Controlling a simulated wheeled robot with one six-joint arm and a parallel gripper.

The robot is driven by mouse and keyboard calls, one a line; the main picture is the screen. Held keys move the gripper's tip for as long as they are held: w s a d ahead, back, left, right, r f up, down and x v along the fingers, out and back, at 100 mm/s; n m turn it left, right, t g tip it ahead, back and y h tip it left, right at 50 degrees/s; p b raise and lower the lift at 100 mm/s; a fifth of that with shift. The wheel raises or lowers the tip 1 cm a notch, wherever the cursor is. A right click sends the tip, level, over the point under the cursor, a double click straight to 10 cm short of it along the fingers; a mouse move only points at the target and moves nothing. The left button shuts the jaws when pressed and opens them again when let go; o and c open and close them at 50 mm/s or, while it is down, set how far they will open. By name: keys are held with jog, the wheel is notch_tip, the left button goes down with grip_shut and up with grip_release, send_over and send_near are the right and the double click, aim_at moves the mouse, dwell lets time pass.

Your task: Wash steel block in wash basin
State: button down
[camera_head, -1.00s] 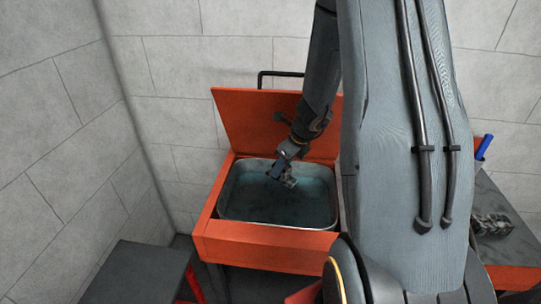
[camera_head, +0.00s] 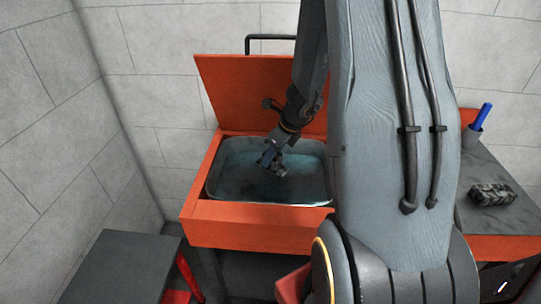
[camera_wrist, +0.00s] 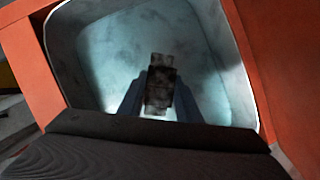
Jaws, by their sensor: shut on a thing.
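The orange wash basin (camera_head: 262,226) stands against the back wall with its lid raised and bluish liquid in its metal tub. My gripper (camera_head: 272,160) reaches down into the tub opening, shut on the dark, grimy steel block (camera_head: 279,168). In the wrist view the block (camera_wrist: 159,88) sits between the two fingers of my gripper (camera_wrist: 157,100), over the tub (camera_wrist: 95,60). I cannot tell whether the block touches the liquid.
A dark table (camera_head: 125,262) stands at the front left. At the right, an orange-edged bench (camera_head: 505,213) holds another dark, mottled block (camera_head: 491,194) and a blue-handled item (camera_head: 482,117). The raised lid (camera_head: 240,95) stands behind the tub.

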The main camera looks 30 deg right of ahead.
jog(key=shift+w+f+b, duration=0.1)
jog(key=shift+f+b, duration=3.85)
jog(key=shift+b, duration=0.25)
notch_tip(320, 180, up, 13)
jog(key=p, duration=1.4)
jog(key=shift+r+p, duration=0.1)
jog(key=shift+p, duration=0.25)
dwell(1.5)
